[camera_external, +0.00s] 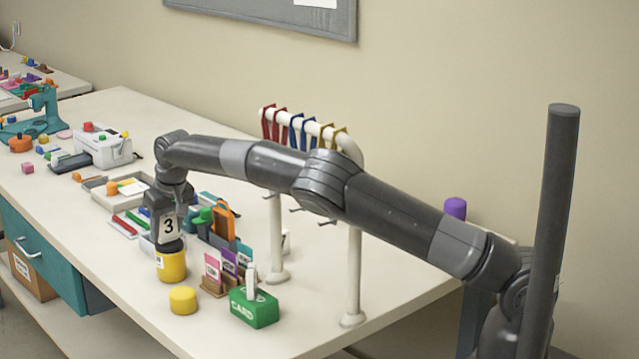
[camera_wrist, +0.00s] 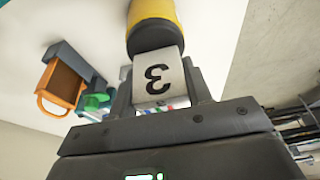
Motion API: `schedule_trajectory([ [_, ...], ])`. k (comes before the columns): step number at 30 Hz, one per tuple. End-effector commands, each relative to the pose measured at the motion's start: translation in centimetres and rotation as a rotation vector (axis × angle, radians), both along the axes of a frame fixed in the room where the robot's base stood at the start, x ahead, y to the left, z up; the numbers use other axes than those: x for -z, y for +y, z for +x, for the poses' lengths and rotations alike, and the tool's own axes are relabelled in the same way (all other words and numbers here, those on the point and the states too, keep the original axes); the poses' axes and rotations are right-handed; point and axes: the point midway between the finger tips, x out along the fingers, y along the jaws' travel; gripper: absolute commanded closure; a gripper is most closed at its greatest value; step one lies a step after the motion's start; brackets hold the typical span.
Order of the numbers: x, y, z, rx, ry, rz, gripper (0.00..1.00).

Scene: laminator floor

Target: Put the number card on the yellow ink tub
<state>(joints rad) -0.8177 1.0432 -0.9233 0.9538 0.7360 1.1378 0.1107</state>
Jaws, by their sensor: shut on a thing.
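The white number card with a black 3 (camera_external: 169,226) is held upright in my gripper (camera_external: 166,232). In the wrist view the card (camera_wrist: 158,75) sits between the two dark fingers of my gripper (camera_wrist: 159,90), which is shut on it. The yellow ink tub (camera_external: 171,267) stands on the table directly below the card and also shows beyond it in the wrist view (camera_wrist: 152,10). Its upper part is dark. The card's lower edge is close to the tub's dark top; I cannot tell whether they touch.
A low yellow round piece (camera_external: 183,300) lies in front of the tub. A green card box (camera_external: 254,307) and a brown holder with coloured cards (camera_external: 214,287) stand to the right. An orange-handled item (camera_external: 224,220) is close behind. A white rack (camera_external: 353,270) stands further right.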

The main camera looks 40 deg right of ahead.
Motion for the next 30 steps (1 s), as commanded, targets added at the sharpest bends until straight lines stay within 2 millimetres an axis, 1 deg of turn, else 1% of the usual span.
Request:
schedule_trajectory([
  [4, 0.3, 0.0, 0.0, 0.0, 0.0, 0.0, 0.77],
  [5, 0.3, 0.0, 0.0, 0.0, 0.0, 0.0, 0.53],
  [12, 0.2, 0.0, 0.0, 0.0, 0.0, 0.0, 0.33],
  [19, 0.2, 0.0, 0.0, 0.0, 0.0, 0.0, 0.33],
  [22, -0.3, 0.0, -0.1, 0.0, -0.001, 0.001, 0.33],
  [26, -2.3, 0.1, -0.6, -0.001, -0.002, 0.004, 0.33],
  [30, -5.2, 0.1, -1.6, -0.001, -0.002, 0.004, 0.33],
])
